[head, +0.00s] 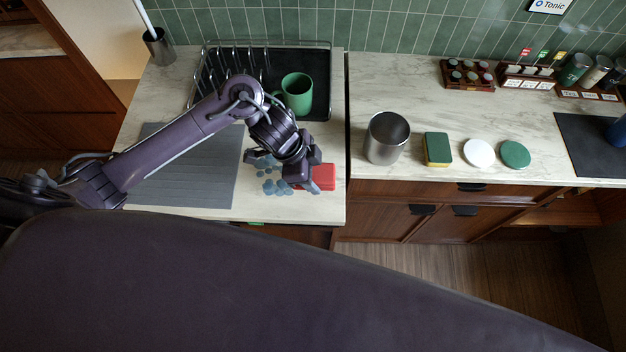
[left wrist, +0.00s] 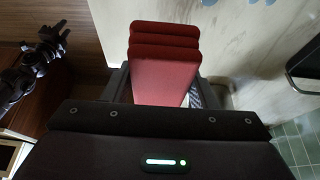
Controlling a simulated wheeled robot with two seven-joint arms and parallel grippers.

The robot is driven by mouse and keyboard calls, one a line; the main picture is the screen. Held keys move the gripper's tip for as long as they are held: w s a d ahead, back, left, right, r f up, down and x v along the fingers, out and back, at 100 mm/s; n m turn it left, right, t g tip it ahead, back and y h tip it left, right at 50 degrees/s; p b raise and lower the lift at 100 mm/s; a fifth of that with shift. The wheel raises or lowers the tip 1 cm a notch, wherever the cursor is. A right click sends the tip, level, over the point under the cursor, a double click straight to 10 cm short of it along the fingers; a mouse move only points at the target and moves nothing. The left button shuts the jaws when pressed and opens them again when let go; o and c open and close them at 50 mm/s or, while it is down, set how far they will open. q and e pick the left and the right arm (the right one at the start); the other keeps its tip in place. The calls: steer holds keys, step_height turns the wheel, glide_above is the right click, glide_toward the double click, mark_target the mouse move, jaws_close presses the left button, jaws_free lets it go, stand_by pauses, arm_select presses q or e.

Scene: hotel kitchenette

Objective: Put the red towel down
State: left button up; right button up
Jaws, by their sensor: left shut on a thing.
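The red towel (head: 325,178) is a folded block over the front right part of the left counter section, close to its front edge. My left gripper (head: 303,178) is shut on it. In the left wrist view the folded red towel (left wrist: 165,62) sits between the two fingers, its layers stacked at the far end. Whether its underside touches the counter is hidden. A dark arm end that looks like my right gripper (left wrist: 54,38) shows at the upper left of the left wrist view, too small to tell its jaws. The head view does not show it.
Blue spill spots (head: 272,187) lie on the counter left of the towel. A grey ribbed mat (head: 185,185) lies further left. A dish rack (head: 225,65) and a green mug (head: 297,93) stand behind. A metal canister (head: 386,138) and a sponge (head: 437,149) stand to the right.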

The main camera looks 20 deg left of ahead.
arm_select(q)
step_height(320, 180, down, 5)
steer(key=shift+r, duration=0.2)
arm_select(e)
steer(key=shift+s+d, duration=0.1)
steer(key=shift+s, duration=0.15)
